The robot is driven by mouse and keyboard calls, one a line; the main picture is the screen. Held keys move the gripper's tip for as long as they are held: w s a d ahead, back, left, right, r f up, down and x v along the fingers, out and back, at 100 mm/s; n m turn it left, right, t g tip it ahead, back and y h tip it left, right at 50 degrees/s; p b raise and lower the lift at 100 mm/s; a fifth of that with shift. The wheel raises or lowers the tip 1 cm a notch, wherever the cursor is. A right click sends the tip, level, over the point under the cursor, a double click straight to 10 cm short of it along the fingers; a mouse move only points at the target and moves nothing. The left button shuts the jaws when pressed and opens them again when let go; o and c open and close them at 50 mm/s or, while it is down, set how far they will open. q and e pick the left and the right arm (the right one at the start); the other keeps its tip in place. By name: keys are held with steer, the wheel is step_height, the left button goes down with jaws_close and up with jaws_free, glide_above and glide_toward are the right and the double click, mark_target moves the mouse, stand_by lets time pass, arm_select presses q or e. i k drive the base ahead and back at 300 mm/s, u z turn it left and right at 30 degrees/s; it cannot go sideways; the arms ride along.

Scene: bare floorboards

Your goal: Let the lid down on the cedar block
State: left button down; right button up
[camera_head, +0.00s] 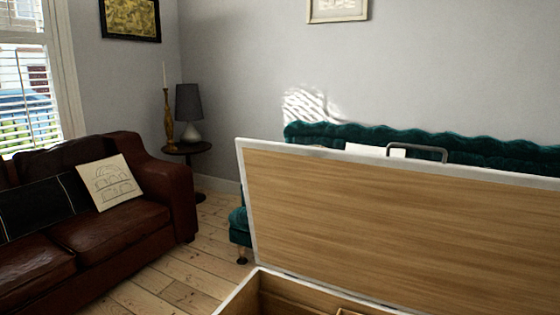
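A wooden lid (400,225) with a white rim stands raised, tilted back, with its wood-grain inner face toward me. A grey handle (428,148) shows above its top edge. The chest's box (238,292) is open below it at the bottom of the view, and only its back left part shows. A small piece of pale wood shows inside at the bottom edge; I cannot tell whether it is the cedar block. Neither of my grippers is in view.
A brown leather sofa (105,238) with cushions stands at the left. A green sofa (335,133) stands behind the lid. A small round table (187,149) carries a lamp (190,108) and a candlestick (168,115). Bare floorboards (185,275) lie between the brown sofa and the chest.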

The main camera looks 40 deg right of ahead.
mark_target(415, 236)
steer(key=z, duration=1.55)
steer(key=i, duration=0.3)
steer(key=z, duration=0.15)
